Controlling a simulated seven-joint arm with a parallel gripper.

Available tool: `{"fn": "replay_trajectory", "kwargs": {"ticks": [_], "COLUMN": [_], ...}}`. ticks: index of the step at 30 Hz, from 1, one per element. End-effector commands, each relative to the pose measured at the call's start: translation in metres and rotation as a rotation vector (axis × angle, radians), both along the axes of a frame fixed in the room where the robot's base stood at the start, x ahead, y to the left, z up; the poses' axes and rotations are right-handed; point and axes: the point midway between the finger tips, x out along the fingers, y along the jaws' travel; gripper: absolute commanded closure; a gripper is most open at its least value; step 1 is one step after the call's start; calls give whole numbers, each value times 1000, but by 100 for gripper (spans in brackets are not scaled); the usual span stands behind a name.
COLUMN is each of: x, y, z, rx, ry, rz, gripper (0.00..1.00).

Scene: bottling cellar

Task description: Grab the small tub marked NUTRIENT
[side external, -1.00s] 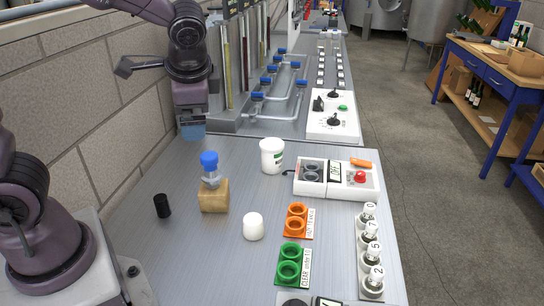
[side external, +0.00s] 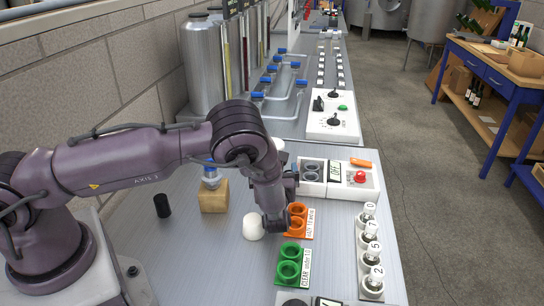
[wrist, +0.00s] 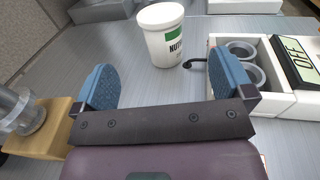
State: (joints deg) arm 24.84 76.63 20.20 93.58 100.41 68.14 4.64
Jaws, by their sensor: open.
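The white tub (wrist: 164,40) has a green band and dark lettering, partly readable as "NUT". It stands upright on the metal bench ahead of my gripper in the wrist view. In the side view my arm hides nearly all of it; only a sliver of white rim (side external: 278,142) shows. My gripper (wrist: 166,78) is open and empty, its two blue fingers spread wide. The tub is beyond the fingertips, roughly centred between them, with bench visible in between. In the side view my gripper (side external: 290,182) is low over the bench, partly hidden by my wrist.
A white device with two wells (side external: 313,172) is close on the right. A small white container (side external: 253,228), orange holder (side external: 298,209) and green holder (side external: 290,253) stand nearer the camera.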

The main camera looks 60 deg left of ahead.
Motion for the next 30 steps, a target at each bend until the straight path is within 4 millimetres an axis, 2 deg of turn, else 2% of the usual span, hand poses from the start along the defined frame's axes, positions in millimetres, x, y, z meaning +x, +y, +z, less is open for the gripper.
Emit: {"fn": "replay_trajectory", "kwargs": {"ticks": [5,12,22,30], "x": [8,32,49,68], "y": [7,44,69,102], "z": [-8,-8,-6,-4], "rx": [27,26,24,23], "ry": [19,17,19,18], "rz": [-32,-29,-30,-31], "gripper": [1,1,1,1]}}
